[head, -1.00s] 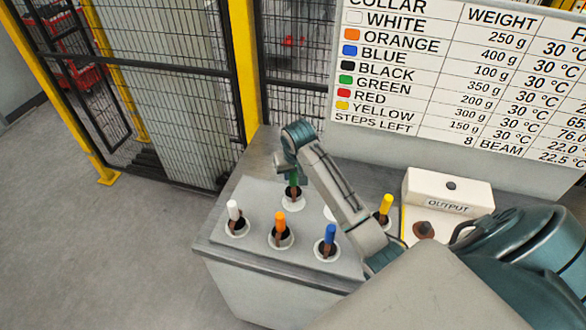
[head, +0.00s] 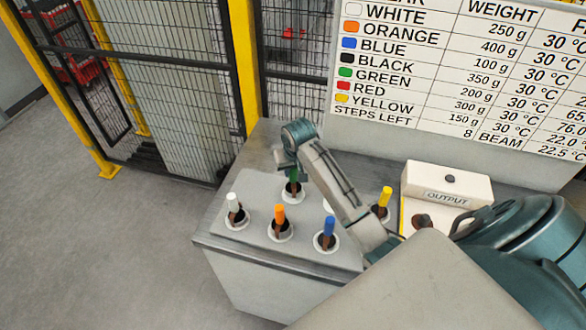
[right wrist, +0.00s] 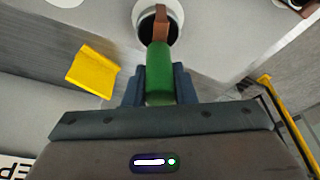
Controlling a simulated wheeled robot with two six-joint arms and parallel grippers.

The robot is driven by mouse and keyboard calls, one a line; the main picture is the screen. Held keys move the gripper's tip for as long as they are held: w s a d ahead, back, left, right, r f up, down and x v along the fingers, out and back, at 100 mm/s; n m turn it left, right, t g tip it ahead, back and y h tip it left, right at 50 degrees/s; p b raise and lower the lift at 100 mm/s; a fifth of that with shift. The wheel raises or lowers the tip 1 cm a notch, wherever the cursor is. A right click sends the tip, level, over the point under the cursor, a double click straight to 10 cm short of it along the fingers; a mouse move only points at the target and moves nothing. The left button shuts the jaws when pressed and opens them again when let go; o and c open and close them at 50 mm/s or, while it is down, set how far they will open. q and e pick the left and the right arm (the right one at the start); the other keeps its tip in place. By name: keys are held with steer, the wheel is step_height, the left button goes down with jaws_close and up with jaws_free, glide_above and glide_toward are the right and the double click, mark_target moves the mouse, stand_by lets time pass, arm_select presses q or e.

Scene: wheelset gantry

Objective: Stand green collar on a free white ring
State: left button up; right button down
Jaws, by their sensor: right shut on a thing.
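My right gripper (head: 293,170) is shut on the upper green part of the green collar (head: 294,182), at the back of the grey plate. In the right wrist view the green collar (right wrist: 159,70) stands between the two fingers (right wrist: 159,88). Its brown lower part points into the dark opening of a white ring (right wrist: 147,14). I cannot tell whether it rests on the bottom. That white ring (head: 292,199) also shows in the head view. Another white ring (head: 327,208) is mostly hidden behind my right arm; what it holds cannot be seen. My left gripper is not in view.
White (head: 233,202), orange (head: 280,214), blue (head: 329,228) and yellow (head: 386,195) collars stand in white rings on the plate (head: 262,190). The OUTPUT box (head: 430,182) is at right. A mesh fence (head: 180,100) and a sign (head: 450,70) stand behind.

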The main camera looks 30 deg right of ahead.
steer(key=shift+f, duration=0.9)
steer(key=c, duration=1.1)
jaws_free()
steer(key=shift+r+b, duration=0.1)
steer(key=shift+b, duration=0.25)
steer(key=shift+s+r, duration=0.1)
steer(key=shift+r, duration=0.25)
steer(key=shift+b+v, duration=1.3)
steer(key=shift+v, duration=3.75)
